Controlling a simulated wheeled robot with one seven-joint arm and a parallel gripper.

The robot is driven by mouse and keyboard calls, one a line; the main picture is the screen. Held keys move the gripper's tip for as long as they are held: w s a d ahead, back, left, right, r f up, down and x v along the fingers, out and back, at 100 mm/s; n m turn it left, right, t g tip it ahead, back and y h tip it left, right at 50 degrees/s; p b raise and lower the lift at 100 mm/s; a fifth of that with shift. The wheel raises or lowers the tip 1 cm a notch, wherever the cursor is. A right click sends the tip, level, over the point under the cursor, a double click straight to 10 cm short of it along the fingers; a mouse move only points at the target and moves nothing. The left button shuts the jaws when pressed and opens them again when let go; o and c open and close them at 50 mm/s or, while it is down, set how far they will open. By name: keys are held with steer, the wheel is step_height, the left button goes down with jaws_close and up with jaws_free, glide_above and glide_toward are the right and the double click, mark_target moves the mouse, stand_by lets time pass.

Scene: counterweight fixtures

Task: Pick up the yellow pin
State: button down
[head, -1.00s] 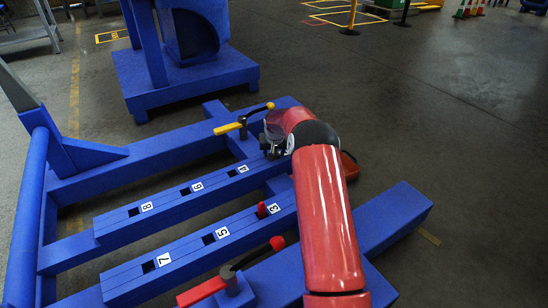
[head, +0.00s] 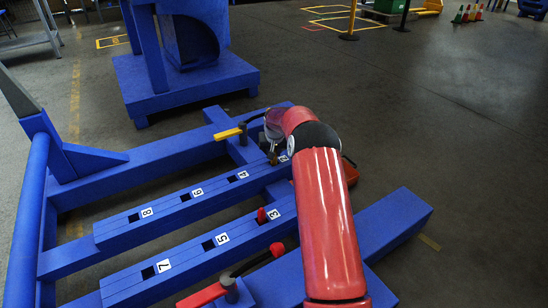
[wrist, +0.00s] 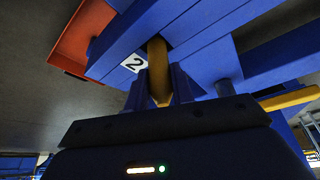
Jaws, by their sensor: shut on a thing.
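The yellow pin (wrist: 158,62) stands in the hole by the label 2 on a blue beam (wrist: 205,50) in the wrist view. My gripper (wrist: 159,96) has one finger on each side of the pin and is shut on its outer end. In the head view my gripper (head: 273,152) is at the far right end of the rear beam, by the label 2 (head: 283,156).
A lever with a yellow grip (head: 228,133) stands close left of my gripper. A red pin (head: 262,215) sits by the label 3 on the nearer beam. A lever with red grips (head: 202,296) is at the front. Open floor (head: 450,110) lies to the right.

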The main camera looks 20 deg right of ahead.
step_height(320, 180, up, 17)
steer(key=p, duration=0.2)
steer(key=shift+p, duration=0.35)
steer(key=shift+a, duration=0.1)
